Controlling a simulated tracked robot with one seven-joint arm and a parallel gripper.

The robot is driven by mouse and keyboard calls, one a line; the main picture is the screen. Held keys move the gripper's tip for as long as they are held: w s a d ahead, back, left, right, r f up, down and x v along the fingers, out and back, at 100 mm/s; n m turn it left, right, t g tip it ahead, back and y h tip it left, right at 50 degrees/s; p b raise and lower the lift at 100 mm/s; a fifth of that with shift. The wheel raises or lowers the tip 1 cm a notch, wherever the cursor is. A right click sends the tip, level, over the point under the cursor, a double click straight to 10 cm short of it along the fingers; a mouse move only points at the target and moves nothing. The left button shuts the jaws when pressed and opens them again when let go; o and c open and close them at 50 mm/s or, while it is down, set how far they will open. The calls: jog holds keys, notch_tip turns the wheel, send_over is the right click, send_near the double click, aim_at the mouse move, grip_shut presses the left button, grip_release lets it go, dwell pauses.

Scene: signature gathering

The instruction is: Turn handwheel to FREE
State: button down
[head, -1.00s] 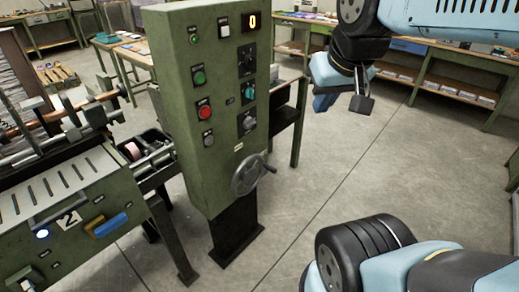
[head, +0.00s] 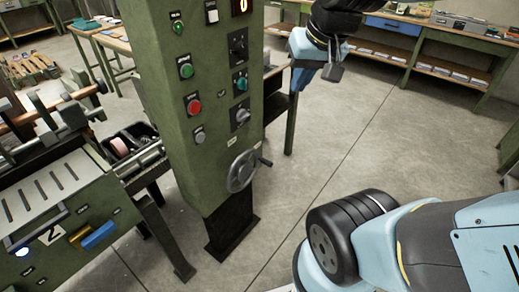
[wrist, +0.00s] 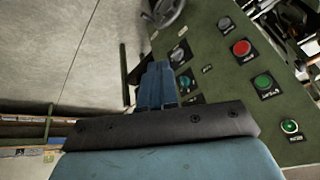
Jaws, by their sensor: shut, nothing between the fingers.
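The handwheel (head: 243,171) is a grey wheel with a side handle, low on the front of the green control cabinet (head: 165,100). In the wrist view the handwheel (wrist: 168,12) shows at the top edge, partly cut off. I cannot read any FREE marking near it. My gripper (head: 318,74) is to the upper right of the wheel, apart from it and in front of the cabinet's right side. In the wrist view its blue fingers (wrist: 157,84) are together, with nothing between them.
The cabinet carries a green button (head: 186,71), a red button (head: 194,104) and dark rotary switches (head: 239,43). A green machine (head: 50,215) marked 2 stands at the left. Workbenches (head: 430,55) line the back. The floor right of the cabinet is clear.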

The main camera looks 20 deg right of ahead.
jog(key=w+a+f+m+g+y, duration=0.1)
jog(key=w+a+f+m+g, duration=0.1)
jog(key=w+f, duration=0.4)
jog(key=m+g+h, duration=0.1)
jog(key=m+h, duration=0.3)
jog(key=m, duration=0.4)
send_over(263, 159)
jog(key=s+a, duration=0.2)
jog(key=a, duration=0.1)
jog(key=s+a+f+x, duration=0.1)
jog(key=s+a+x, duration=0.1)
jog(key=x, duration=1.1)
jog(key=s+a+x, duration=0.2)
jog(key=x, duration=2.3)
jog(key=shift+s+d+f, duration=0.1)
jog(key=shift+d+f, duration=0.05)
jog(key=shift+d, duration=0.25)
jog(key=shift+a, duration=0.1)
